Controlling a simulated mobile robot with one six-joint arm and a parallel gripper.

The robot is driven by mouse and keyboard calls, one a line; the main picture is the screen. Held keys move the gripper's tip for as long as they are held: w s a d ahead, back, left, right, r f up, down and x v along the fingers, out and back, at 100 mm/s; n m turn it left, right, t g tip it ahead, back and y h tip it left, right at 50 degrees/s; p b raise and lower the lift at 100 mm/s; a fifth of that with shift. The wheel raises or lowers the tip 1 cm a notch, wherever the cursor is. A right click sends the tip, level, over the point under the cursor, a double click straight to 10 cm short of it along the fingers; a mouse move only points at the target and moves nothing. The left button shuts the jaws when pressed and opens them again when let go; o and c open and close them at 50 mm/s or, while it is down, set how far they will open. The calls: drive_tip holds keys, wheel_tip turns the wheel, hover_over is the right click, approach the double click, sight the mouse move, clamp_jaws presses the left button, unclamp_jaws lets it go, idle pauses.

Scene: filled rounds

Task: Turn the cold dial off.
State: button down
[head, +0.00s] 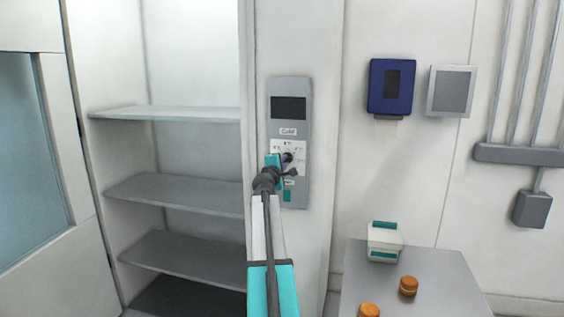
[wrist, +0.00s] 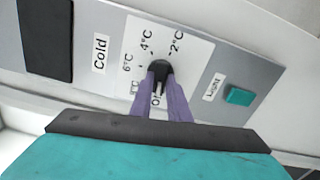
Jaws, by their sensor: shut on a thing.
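The grey control panel (head: 302,190) is on the white wall post beside the shelves. Its black cold dial (wrist: 159,69) sits on a white plate in the wrist view, next to the "Cold" label (wrist: 100,53). The plate reads 6°C, 4°C, 2°C and a partly hidden "Off". My gripper (wrist: 159,84) has its two purple fingers on either side of the dial's grip, shut on it. The grip lies between the fingers, toward the "Off" mark; which end is the pointer is unclear. In the head view my gripper (head: 285,158) covers most of the dial.
A teal light button (wrist: 239,96) sits on the same panel, close to the dial. A dark screen (head: 289,107) is above. Open shelves (head: 180,192) stand left. At lower right a grey table (head: 440,285) holds a white box (head: 384,243) and round orange-brown items (head: 408,285).

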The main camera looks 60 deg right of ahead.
drive_tip(key=shift+s+d+r, duration=0.1)
drive_tip(key=shift+s+d, duration=0.05)
drive_tip(key=shift+s, duration=0.1)
drive_tip(key=c, duration=1.7)
unclamp_jaws()
drive_tip(key=shift+w, duration=0.1)
drive_tip(key=shift+v, duration=1.2)
drive_tip(key=shift+b+v, duration=1.4)
drive_tip(key=shift+v, duration=4.35)
